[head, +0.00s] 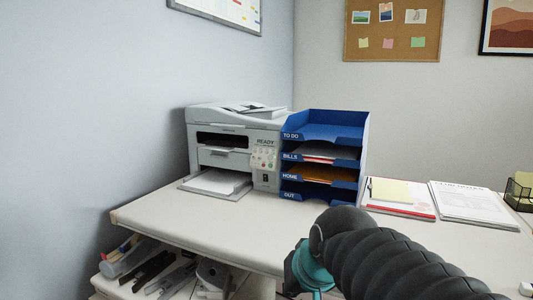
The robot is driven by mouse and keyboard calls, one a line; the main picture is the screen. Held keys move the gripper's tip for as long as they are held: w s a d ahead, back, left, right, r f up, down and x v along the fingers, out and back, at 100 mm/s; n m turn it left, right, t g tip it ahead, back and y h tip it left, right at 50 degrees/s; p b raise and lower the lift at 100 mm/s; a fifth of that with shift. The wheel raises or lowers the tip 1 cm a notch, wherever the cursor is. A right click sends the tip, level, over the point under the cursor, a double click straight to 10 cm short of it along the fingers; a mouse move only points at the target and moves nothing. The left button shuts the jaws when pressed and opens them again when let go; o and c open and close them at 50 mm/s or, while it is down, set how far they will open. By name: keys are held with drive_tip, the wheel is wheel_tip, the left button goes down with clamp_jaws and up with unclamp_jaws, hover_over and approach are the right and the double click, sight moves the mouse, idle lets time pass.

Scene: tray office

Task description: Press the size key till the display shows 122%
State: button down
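A grey printer (215,140) stands at the back left of the desk. Its front panel (264,168) is at the right side of its face. A display (265,142) at the top of that panel appears to read READY. I see no percentage there. Several small keys (263,157) sit below the display; their labels are too small to read, so I cannot tell which is the size key. A dark switch is lower on the panel. My arm comes in from the lower right, well in front of the printer. My gripper does not show.
A blue tray stack (322,134) labelled TO DO, BILLS, HOME and OUT stands directly right of the printer panel. Papers (470,203) and a clipboard (398,199) lie at the right. The white desk (200,220) is clear in front. An open shelf below its left edge holds office items.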

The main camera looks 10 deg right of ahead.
sight(267, 152)
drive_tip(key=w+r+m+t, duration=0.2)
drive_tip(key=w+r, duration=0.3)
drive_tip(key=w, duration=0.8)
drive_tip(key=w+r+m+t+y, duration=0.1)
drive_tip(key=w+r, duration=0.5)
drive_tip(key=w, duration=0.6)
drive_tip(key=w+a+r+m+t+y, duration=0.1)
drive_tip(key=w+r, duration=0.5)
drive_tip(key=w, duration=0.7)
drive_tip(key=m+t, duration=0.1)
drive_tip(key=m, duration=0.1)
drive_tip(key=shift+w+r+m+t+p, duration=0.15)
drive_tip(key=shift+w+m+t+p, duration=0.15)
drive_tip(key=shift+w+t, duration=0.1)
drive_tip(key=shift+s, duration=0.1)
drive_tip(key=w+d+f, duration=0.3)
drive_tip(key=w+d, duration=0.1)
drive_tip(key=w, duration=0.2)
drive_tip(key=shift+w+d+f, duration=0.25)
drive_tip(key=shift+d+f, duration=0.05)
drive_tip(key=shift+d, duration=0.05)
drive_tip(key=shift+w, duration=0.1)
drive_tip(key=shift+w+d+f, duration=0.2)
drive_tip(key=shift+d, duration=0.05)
